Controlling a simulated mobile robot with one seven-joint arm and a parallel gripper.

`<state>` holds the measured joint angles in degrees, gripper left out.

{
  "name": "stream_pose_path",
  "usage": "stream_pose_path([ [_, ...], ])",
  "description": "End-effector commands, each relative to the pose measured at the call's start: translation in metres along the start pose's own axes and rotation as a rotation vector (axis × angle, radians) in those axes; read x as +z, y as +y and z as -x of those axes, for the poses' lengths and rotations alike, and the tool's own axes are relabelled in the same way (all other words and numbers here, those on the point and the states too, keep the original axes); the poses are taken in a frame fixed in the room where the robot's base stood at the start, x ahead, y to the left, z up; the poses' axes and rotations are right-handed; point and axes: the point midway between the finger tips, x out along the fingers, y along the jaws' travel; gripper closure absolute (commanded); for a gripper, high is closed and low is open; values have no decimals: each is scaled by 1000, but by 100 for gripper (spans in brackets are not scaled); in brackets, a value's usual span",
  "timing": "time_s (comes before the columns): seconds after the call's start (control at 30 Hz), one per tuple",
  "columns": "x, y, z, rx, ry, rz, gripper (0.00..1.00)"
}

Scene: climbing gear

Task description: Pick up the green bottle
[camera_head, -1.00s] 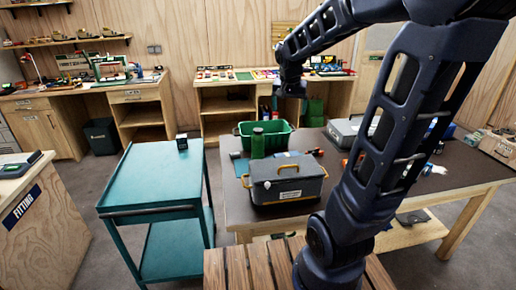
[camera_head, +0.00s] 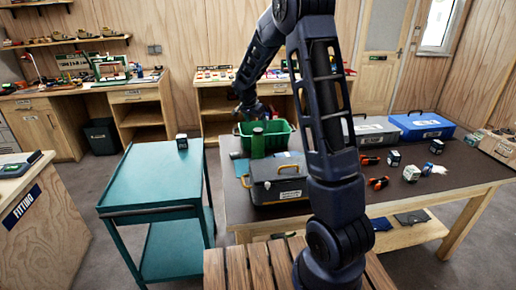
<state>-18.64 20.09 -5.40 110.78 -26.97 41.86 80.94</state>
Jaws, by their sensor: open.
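The green bottle (camera_head: 257,146) stands upright on the dark table, behind the dark grey toolbox and in front of the green bin. Its lower part is hidden by the toolbox. My gripper (camera_head: 256,117) is above the bottle and the green bin in the picture, pointing down. It is small and dark here, and it appears empty. I cannot tell how far it is from the bottle in depth.
The dark grey toolbox (camera_head: 283,180) and the green bin (camera_head: 277,138) crowd the bottle. A grey case (camera_head: 372,131), a blue case (camera_head: 424,125) and small boxes lie to the right. A teal cart (camera_head: 150,178) stands left with a small dark box (camera_head: 182,141).

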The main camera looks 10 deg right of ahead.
Motion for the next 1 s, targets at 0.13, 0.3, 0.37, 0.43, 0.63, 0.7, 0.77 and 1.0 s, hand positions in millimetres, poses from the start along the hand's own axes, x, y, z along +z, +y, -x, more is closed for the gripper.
stream_pose_path([
  [0.13,3,-11,-12,4,6,-18,14],
  [0.3,3,-12,-22,5,7,-21,14],
  [0.37,3,-12,-30,7,7,-20,14],
  [0.43,3,-12,-40,7,7,-19,14],
  [0.63,3,-12,-65,6,6,-21,14],
  [0.7,3,-12,-69,5,7,-20,14],
  [0.77,3,-12,-71,5,7,-20,14],
  [1.0,7,-17,-96,7,5,-20,14],
])
